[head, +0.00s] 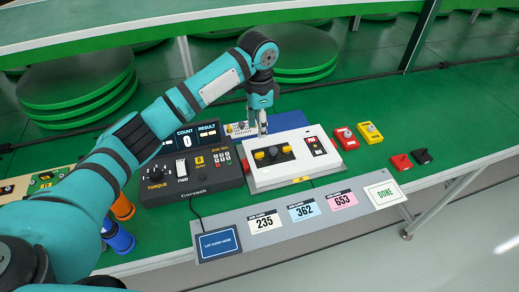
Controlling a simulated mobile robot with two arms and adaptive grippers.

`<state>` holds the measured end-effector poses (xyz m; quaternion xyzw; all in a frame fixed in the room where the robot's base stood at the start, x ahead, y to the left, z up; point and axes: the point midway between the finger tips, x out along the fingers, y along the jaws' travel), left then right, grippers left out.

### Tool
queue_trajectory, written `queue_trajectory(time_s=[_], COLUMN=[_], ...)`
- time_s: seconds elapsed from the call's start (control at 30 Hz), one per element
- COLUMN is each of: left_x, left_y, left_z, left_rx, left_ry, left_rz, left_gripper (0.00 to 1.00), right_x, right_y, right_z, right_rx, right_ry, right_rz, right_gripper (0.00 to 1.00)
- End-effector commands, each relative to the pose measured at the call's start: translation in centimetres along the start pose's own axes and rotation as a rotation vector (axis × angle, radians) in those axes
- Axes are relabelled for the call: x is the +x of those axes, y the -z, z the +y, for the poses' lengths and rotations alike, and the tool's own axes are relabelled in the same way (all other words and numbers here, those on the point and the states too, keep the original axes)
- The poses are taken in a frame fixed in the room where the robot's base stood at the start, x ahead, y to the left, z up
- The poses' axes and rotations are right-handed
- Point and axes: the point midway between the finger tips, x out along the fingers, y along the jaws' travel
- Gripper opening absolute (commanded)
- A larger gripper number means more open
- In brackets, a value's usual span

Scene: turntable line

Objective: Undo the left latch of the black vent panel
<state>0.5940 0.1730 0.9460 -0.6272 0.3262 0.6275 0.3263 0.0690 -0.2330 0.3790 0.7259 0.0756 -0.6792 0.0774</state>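The white unit (318,170) stands on the green bench near the middle of the head view. A small black panel (268,161) is set in its top, with yellow parts (272,151) and a grey part (287,148) on it. These look like the latches, but they are too small to tell whether they are done up. My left gripper (262,128) points down at the back edge of the white unit, behind the black panel and apart from it. Its fingers look close together, but their gap is not clear. My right gripper is not in view.
A black torque controller (192,190) stands left of the unit. Red (345,138) and yellow (369,132) blocks, then red (401,162) and black (422,156) pieces, lie to the right. A grey card strip (285,238) runs in front. The bench's far right is clear.

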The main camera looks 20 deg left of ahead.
Motion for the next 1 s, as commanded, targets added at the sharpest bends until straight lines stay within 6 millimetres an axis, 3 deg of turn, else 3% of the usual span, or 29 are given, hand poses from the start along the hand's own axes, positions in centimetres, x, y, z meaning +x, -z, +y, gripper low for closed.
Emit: queue_trajectory(time_s=[0.3,0.5,0.7,0.97,1.0], left_x=[7.0,10.0,11.2,11.3,11.3], left_y=[0.0,0.0,0.0,0.0,0.0], left_z=[0.1,0.1,0.0,0.0,0.0], left_rx=[0.0,0.0,0.001,0.001,0.001], left_ry=[-0.002,-0.001,0.001,0.001,0.001], left_rz=[-0.002,-0.002,0.0,0.0,0.0], left_gripper=[0.35,0.35,0.35,0.35,0.29], right_x=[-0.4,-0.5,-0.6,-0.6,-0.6], right_y=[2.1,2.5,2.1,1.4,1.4], right_z=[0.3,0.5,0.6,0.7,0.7], right_rx=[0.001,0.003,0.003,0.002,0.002], right_ry=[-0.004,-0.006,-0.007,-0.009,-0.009], right_rz=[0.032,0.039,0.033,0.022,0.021], right_gripper=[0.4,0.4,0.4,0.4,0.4])
